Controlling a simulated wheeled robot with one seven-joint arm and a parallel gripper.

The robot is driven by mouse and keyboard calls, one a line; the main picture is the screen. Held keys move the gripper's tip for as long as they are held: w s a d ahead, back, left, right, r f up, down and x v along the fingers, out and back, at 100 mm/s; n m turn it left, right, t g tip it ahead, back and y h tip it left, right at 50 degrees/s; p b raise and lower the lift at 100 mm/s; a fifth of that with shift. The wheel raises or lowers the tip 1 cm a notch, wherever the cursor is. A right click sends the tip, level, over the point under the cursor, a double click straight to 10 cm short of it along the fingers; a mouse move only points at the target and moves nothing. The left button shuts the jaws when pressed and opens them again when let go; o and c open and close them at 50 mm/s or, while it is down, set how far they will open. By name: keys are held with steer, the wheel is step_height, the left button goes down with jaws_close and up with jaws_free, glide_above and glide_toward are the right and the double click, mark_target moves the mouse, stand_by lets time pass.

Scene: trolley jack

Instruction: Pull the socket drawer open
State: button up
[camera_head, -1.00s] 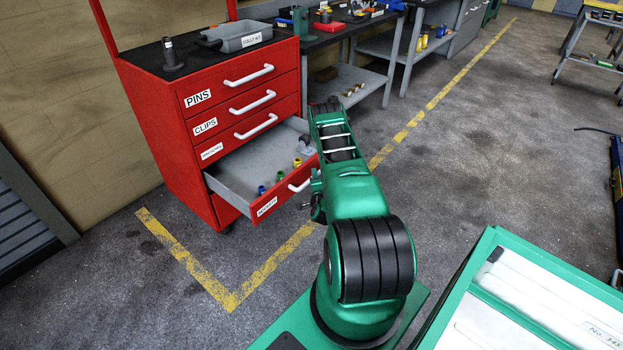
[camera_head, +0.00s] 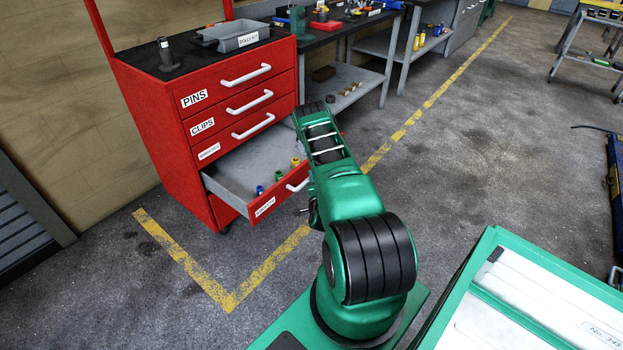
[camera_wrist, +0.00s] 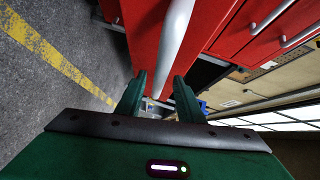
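The red cabinet's socket drawer (camera_head: 282,198) stands pulled well out, with its grey inside showing. Several coloured sockets (camera_head: 278,176) stand in it near the front. Its white handle (camera_head: 297,185) shows on the drawer front, partly behind my arm. In the wrist view, a white bar handle (camera_wrist: 175,40) on a red front runs down toward the gap between my fingers. My gripper (camera_wrist: 160,80) is open, its two green fingers apart. The handle looks between or just beyond the fingertips; contact is not clear. In the head view my arm hides most of the gripper.
Three shut drawers, including PINS (camera_head: 194,99) and CLIPS (camera_head: 202,127), sit above. A grey tray (camera_head: 236,36) and a dark post (camera_head: 165,50) stand on the cabinet top. A workbench (camera_head: 340,38) stands behind. The floor right of the yellow line (camera_head: 425,108) is largely clear.

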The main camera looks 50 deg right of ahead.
steer(key=f+v, duration=0.1)
steer(key=v, duration=0.6)
steer(key=shift+s+r, duration=0.2)
steer(key=shift+r, duration=0.3)
